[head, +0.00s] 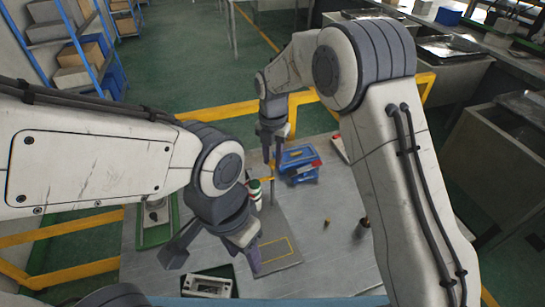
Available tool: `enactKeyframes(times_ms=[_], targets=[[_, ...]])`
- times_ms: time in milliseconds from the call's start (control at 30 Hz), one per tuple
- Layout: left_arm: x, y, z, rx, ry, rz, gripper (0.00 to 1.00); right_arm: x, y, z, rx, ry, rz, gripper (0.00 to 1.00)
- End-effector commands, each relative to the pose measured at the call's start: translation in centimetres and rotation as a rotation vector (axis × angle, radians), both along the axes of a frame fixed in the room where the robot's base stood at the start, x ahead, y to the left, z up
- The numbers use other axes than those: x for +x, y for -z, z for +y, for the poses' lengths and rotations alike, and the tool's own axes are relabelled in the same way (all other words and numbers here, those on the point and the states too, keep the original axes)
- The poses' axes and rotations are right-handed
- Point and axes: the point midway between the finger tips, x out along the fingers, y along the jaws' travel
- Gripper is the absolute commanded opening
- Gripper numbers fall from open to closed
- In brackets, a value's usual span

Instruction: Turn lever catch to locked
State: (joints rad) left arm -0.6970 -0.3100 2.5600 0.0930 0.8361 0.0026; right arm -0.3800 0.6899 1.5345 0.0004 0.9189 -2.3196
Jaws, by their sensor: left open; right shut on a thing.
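The lever catch cannot be made out for sure. My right gripper (273,160) points down beside the blue bin (299,176). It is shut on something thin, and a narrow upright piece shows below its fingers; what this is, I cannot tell. My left gripper (252,258) is open, low over the near part of the table by the grey mat (283,262), with its fingers partly hidden by the wrist. A pale metal block with an opening (207,286) lies in a dark green tray to its left.
A green and white bottle (255,192) stands left of the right gripper. A green tray (142,238) holds a metal part at the left. A small brass piece (327,223) and a dark, red-tipped thing (363,227) stand at right. Yellow rails (240,109) edge the table (318,258).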

Motion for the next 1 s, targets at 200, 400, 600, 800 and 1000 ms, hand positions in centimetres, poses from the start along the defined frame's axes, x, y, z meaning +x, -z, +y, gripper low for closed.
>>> enactKeyframes(times_ms=[200,400,600,800,1000], targets=[[0.0,0.0,0.0,0.0,0.0,0.0,0.5,0.2,-0.2,0.1,0.003,-0.013,-0.008,0.0],[0.0,0.0,0.0,0.0,0.0,0.0,0.5,0.2,-0.2,0.1,0.003,-0.013,-0.009,0.0],[0.0,0.0,0.0,0.0,0.0,0.0,0.5,0.2,-0.2,0.1,0.002,-0.012,-0.007,0.61],[0.0,0.0,0.0,0.0,0.0,0.0,0.5,0.1,-0.1,0.0,0.001,-0.011,-0.004,0.61],[0.0,0.5,0.0,0.0,0.0,0.0,0.5,0.2,-1.4,0.1,0.003,-0.011,-0.008,0.61]])
